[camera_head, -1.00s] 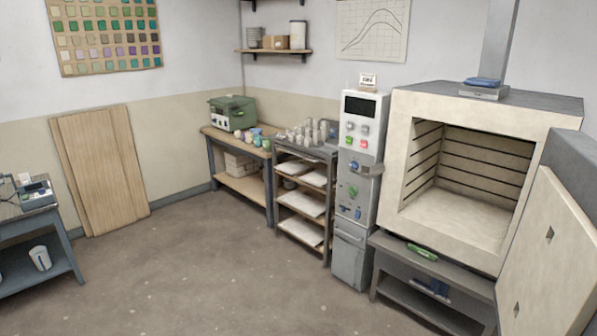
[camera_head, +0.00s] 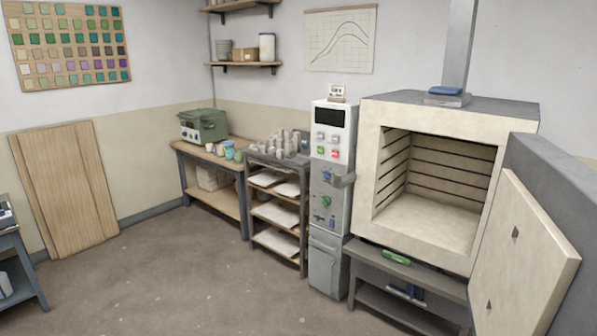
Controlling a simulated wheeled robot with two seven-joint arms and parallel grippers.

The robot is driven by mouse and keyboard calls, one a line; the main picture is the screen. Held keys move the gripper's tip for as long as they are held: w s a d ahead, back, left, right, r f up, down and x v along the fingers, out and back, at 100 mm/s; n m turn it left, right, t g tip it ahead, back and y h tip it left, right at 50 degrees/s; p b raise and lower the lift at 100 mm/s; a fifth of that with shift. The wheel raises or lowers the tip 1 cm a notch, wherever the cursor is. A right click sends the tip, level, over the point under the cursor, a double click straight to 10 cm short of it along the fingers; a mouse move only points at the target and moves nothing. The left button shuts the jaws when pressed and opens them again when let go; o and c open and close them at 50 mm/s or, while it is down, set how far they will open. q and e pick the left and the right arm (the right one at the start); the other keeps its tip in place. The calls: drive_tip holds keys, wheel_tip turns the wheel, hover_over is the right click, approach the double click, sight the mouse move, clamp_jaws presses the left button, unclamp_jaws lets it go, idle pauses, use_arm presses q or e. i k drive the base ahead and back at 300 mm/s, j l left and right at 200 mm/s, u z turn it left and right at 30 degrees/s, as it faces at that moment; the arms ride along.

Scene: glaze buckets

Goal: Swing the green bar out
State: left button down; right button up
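A green bar-like piece (camera_head: 396,258) lies at the front top edge of the grey kiln stand (camera_head: 430,283), below the open kiln mouth. A smaller green part (camera_head: 326,201) shows on the front of the tall grey control cabinet (camera_head: 325,240), between blue parts. I cannot tell from here how either is hinged. Neither of my grippers is in view, and nothing touches either green part.
The kiln (camera_head: 375,150) is empty, with its thick door (camera_head: 525,260) standing open at the right. A rack (camera_head: 303,215) with boards and small pots stands left of the cabinet. A workbench (camera_head: 180,148) holds a green machine (camera_head: 204,125). The floor (camera_head: 190,285) in front is clear.

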sight(404, 260)
drive_tip(key=l+z, duration=0.25)
drive_tip(key=l, duration=1.2)
drive_tip(key=l+z, duration=0.25)
drive_tip(key=l, duration=1.15)
drive_tip(key=i+j, duration=0.1)
drive_tip(key=j, duration=0.3)
drive_tip(key=i+j, duration=0.1)
drive_tip(key=j, duration=0.25)
drive_tip(key=i+j, duration=0.1)
drive_tip(key=j, duration=0.65)
drive_tip(key=i, duration=0.05)
